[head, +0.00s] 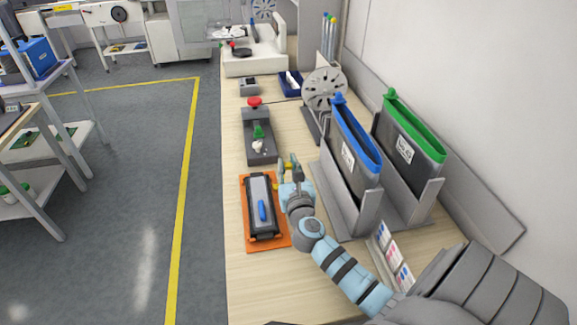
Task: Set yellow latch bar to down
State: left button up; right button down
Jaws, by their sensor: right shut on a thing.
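The yellow latch bar (276,187) shows only in small part, at the upper right of a dark case with a blue handle (262,211) on an orange base (247,235). A bit of yellow also shows at the fingertips. My right gripper (289,169) is at the case's upper right corner, shut on the latch bar. Its fingers and wrist hide most of the bar, so its exact angle cannot be told. My left gripper is not in view.
Grey holders with a blue-topped folder (355,150) and a green-topped folder (408,140) stand close right of my arm. The bench front (250,285) is clear.

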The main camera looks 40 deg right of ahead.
jog(key=shift+w+a+r+n+p, duration=0.2)
jog(key=shift+a+r+n+p, duration=0.25)
jog(key=shift+n+p, duration=0.5)
jog(key=shift+w+a+r+n+p, duration=0.1)
jog(key=shift+w+a+n+p, duration=0.15)
jog(key=shift+a+n+p, duration=0.45)
jog(key=shift+w+a+r+n+p, duration=0.1)
jog(key=shift+w+a+n+p, duration=0.2)
jog(key=shift+n+p, duration=0.35)
jog(key=shift+w+a+n+p, duration=0.25)
jog(key=shift+a+n, duration=0.1)
jog(key=shift+n, duration=0.25)
jog(key=shift+w+a+n+p, duration=0.25)
jog(key=shift+a+n, duration=0.1)
jog(key=shift+n, duration=0.25)
jog(key=c, duration=1.5)
grip_release()
jog(key=shift+s, duration=0.1)
jog(key=shift+c, duration=0.2)
